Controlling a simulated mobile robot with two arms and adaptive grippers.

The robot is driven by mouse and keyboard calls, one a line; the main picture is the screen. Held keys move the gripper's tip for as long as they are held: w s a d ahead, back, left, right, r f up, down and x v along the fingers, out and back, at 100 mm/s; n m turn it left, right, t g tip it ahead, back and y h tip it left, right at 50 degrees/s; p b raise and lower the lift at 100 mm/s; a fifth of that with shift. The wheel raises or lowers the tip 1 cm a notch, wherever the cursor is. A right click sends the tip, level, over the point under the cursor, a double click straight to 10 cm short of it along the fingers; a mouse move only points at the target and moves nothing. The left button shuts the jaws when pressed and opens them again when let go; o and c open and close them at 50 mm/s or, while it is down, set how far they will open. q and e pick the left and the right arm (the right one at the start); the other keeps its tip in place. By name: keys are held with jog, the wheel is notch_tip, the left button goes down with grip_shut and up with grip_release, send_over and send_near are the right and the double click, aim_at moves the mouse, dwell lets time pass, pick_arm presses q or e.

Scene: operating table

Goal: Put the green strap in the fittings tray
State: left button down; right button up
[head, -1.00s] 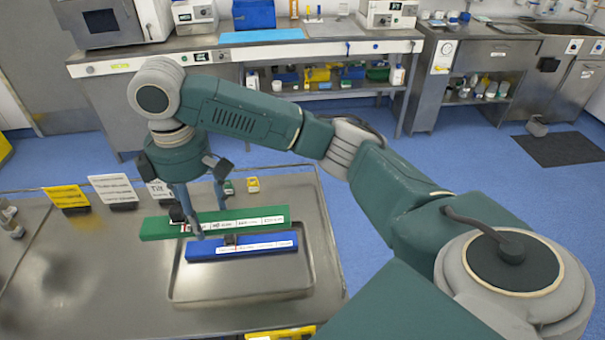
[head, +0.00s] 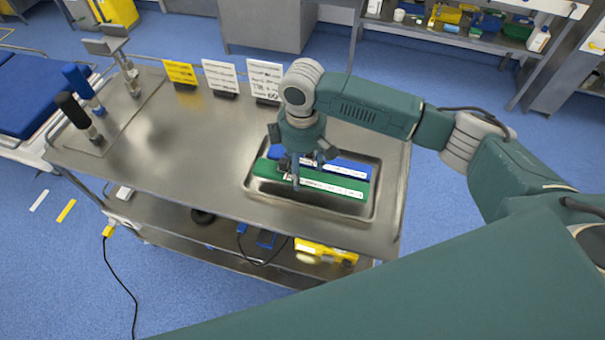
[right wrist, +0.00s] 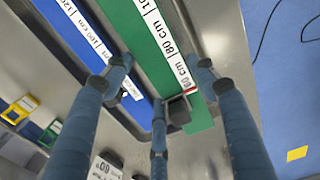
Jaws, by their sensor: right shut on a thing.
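The green strap (head: 345,192), a long flat bar with a white scale label, shows over the near half of the fittings tray (head: 330,208). It is roughly parallel to the blue strap (head: 350,167), which lies behind it in the tray. My right gripper (head: 293,178) points down and is shut on the green strap near its left end. In the right wrist view the fingers (right wrist: 168,98) close around a dark grip block on the green strap (right wrist: 147,52). I cannot tell whether the strap touches the tray floor. My left gripper is not in view.
Yellow (head: 181,73) and white (head: 221,77) label cards stand along the table's back edge. Metal posts and a blue and a black handle (head: 75,110) stand at the far left. The table's middle (head: 185,140) is clear. A lower shelf holds yellow items (head: 325,252).

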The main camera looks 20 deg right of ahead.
aim_at(303, 172)
notch_tip(303, 172, down, 4)
jog(key=shift+s+r+p, duration=0.1)
jog(key=shift+r+p, duration=0.05)
jog(key=shift+p, duration=0.15)
jog(key=shift+f, duration=0.25)
jog(key=shift+f, duration=0.1)
jog(key=o, duration=1)
jog(key=shift+c, duration=0.2)
notch_tip(303, 172, up, 12)
jog(key=b, duration=0.3)
